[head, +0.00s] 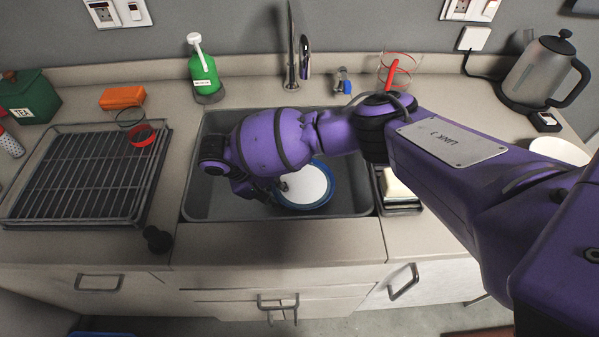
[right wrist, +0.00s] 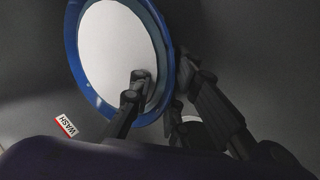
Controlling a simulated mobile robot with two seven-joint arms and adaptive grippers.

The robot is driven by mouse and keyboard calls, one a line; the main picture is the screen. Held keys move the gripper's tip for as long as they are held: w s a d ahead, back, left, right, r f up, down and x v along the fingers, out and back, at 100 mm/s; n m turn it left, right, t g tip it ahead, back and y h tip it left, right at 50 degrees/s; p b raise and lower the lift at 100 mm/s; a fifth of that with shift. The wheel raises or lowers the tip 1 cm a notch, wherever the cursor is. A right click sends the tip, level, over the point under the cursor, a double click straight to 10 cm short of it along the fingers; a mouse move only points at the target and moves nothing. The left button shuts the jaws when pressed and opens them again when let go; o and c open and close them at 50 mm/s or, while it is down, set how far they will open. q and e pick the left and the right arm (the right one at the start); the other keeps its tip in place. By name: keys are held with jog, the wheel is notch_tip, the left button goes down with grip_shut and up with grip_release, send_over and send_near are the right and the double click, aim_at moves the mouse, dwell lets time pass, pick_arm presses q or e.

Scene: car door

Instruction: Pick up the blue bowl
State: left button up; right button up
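The blue bowl (head: 309,187) sits in the sink, with a blue rim and a white inside. It fills the upper middle of the right wrist view, where its blue rim (right wrist: 84,82) shows. My right gripper (head: 278,188) is down in the sink at the bowl's left side, partly hidden by my purple arm. In the right wrist view its fingers (right wrist: 167,72) are apart, one over the white inside and one beyond the rim. The rim passes between them; whether they touch it I cannot tell. My left gripper is not in view.
The sink's front edge (head: 280,246) and faucet (head: 292,50) bound the space. A drying rack (head: 85,180) lies left, with a red cup (head: 142,135) on it. A green soap bottle (head: 204,75) stands behind. A sponge (head: 398,186) and kettle (head: 540,70) are right.

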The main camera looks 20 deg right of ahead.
grip_shut()
dwell(0.4)
jog(key=shift+r, duration=0.1)
notch_tip(320, 180, up, 9)
jog(key=shift+w+f+p, duration=0.1)
jog(key=shift+p, duration=0.7)
jog(key=shift+r, duration=0.6)
